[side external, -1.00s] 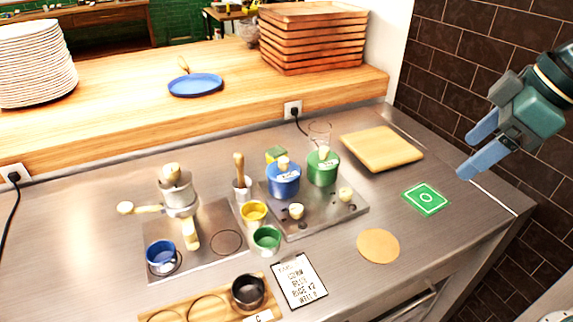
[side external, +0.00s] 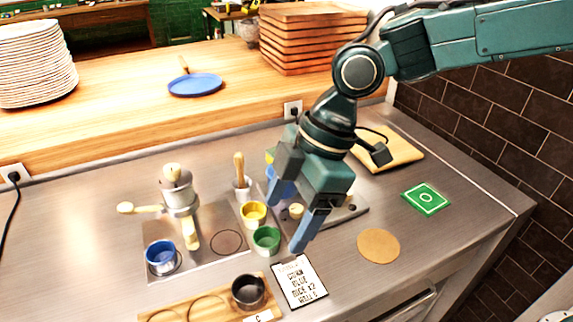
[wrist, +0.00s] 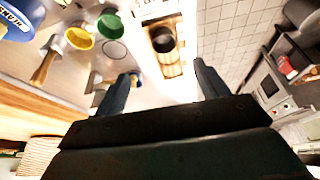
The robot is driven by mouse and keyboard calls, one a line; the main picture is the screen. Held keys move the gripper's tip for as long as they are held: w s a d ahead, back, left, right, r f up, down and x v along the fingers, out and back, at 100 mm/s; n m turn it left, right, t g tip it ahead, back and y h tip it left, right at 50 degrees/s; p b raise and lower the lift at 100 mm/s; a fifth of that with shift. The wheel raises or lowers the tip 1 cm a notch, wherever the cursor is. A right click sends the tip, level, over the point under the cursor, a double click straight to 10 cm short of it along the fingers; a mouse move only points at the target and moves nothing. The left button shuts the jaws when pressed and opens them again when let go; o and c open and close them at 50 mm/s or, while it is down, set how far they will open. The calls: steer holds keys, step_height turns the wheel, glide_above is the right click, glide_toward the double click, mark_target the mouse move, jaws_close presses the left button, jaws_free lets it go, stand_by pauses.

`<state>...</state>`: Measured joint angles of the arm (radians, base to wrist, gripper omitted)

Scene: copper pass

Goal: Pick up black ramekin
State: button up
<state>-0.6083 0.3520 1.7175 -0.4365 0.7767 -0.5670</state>
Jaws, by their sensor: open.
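The black ramekin (side external: 249,291) stands upright at the right end of a wooden board with round recesses (side external: 186,313), near the counter's front. In the wrist view the black ramekin (wrist: 163,42) shows ahead, between the two fingers in the picture. My gripper (side external: 289,222) is open and empty, above the counter, up and to the right of the ramekin in the side view. In the wrist view my gripper (wrist: 165,82) shows both fingers apart with nothing between them. My arm hides the green canister and much of the blue one in the side view.
A green cup (side external: 266,240) and a yellow cup (side external: 254,213) stand close to my gripper. A written card (side external: 300,282) lies right of the ramekin. A blue cup (side external: 161,257) stands left. Counter around the round cork mat (side external: 378,246) is clear.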

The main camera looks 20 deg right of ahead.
steer(key=a, duration=0.1)
glide_toward(243, 299)
steer(key=shift+w+d+f, duration=0.1)
steer(key=shift+w+f, duration=0.05)
steer(key=shift+f, duration=0.05)
stand_by(0.6)
steer(key=shift+f, duration=0.1)
steer(key=shift+x, duration=2.5)
steer(key=c, duration=1.1)
